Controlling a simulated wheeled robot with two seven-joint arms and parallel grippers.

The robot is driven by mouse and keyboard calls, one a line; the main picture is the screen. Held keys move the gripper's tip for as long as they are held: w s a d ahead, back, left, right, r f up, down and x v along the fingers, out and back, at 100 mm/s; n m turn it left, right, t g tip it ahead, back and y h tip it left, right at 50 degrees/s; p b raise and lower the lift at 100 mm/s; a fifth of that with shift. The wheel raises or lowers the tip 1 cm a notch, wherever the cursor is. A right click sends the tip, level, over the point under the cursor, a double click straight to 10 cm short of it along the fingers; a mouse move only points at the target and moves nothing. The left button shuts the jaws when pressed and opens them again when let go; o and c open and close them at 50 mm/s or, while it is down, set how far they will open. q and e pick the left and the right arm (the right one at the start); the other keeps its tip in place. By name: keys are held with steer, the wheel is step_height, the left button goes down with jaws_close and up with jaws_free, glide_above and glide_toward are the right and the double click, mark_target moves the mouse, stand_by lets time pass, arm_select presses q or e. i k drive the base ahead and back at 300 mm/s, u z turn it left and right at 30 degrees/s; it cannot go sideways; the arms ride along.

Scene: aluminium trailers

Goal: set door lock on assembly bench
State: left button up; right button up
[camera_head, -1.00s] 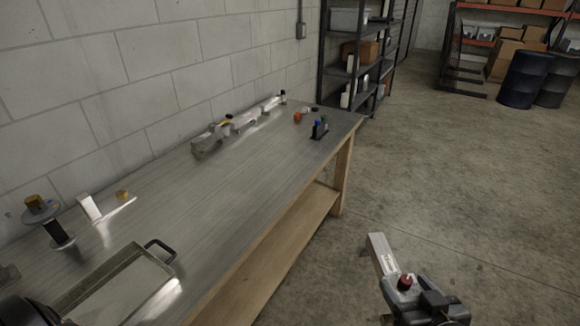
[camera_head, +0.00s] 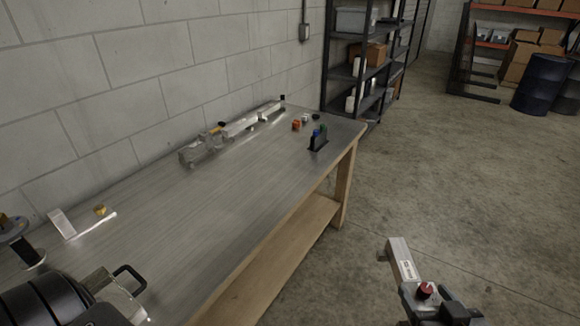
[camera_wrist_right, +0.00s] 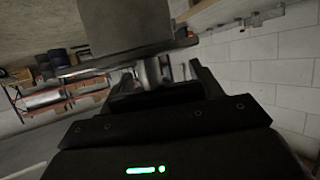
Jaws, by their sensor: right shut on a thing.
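The assembly bench (camera_head: 215,205) has a bare metal top and wooden legs and runs along the block wall in the head view. My right gripper (camera_head: 418,287) is at the lower right, over the floor and apart from the bench. It is shut on the door lock (camera_head: 403,258), a silver bar-like piece with a pale label, held clear of the bench. In the right wrist view a grey block-shaped part of the lock (camera_wrist_right: 125,25) shows beyond the jaws, whose grip is mostly hidden.
A tray (camera_head: 128,303) with a black handle sits at the near left, partly hidden by my arm. Metal parts (camera_head: 205,147) lie along the wall. A black holder (camera_head: 318,142) and small coloured items stand at the far end. The middle of the bench is clear.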

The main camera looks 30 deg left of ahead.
mark_target(231, 201)
steer(key=i, duration=3.2)
steer(key=u, duration=4.5)
steer(key=i, duration=0.55)
